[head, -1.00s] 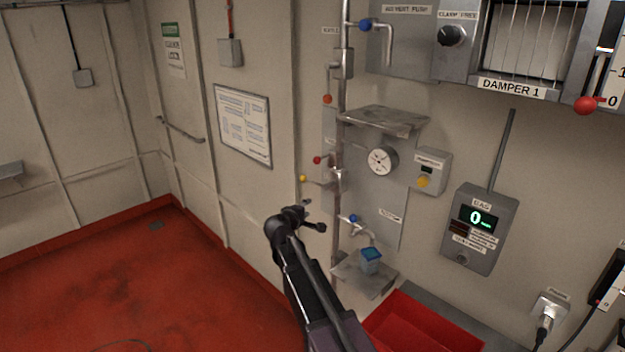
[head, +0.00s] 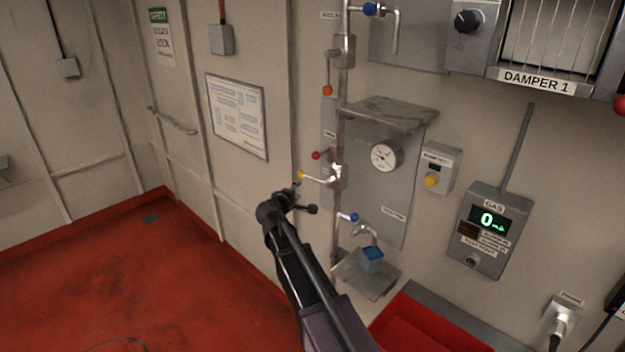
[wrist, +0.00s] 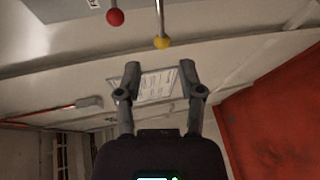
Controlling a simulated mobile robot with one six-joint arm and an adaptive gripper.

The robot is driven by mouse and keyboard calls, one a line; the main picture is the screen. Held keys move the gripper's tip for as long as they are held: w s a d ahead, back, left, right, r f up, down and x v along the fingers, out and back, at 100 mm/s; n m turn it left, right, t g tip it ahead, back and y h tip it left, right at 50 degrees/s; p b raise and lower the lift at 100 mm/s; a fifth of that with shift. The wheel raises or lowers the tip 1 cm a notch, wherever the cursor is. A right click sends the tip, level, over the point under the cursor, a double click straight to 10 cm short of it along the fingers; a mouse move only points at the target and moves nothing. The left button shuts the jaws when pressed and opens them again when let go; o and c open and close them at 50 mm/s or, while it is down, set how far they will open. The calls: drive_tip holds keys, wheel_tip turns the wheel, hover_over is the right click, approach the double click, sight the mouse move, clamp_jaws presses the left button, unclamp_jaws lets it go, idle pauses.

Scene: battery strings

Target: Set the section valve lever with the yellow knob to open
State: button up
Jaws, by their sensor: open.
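The yellow knob (head: 301,174) sits at the left end of a thin lever that juts from the vertical pipe (head: 338,130) in the head view. The lever lies close to level, tipped slightly. In the wrist view the yellow knob (wrist: 162,43) hangs beyond my fingertips, near the top middle. My gripper (head: 297,197) is just below and left of the knob in the head view. In the wrist view my gripper (wrist: 160,68) has its two fingers spread, with nothing between them. I see no contact with the knob.
A red knob (head: 316,155) is just above the yellow one; it also shows in the wrist view (wrist: 115,17). A metal shelf (head: 390,113) juts out above the gauge.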

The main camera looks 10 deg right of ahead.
sight(312, 178)
drive_tip(key=shift+w+d, duration=0.1)
drive_tip(key=shift+w, duration=0.05)
drive_tip(key=b+x, duration=0.3)
drive_tip(key=x, duration=1)
drive_tip(key=shift+w+d+f, duration=0.1)
drive_tip(key=shift+w+d, duration=0.05)
clamp_jaws()
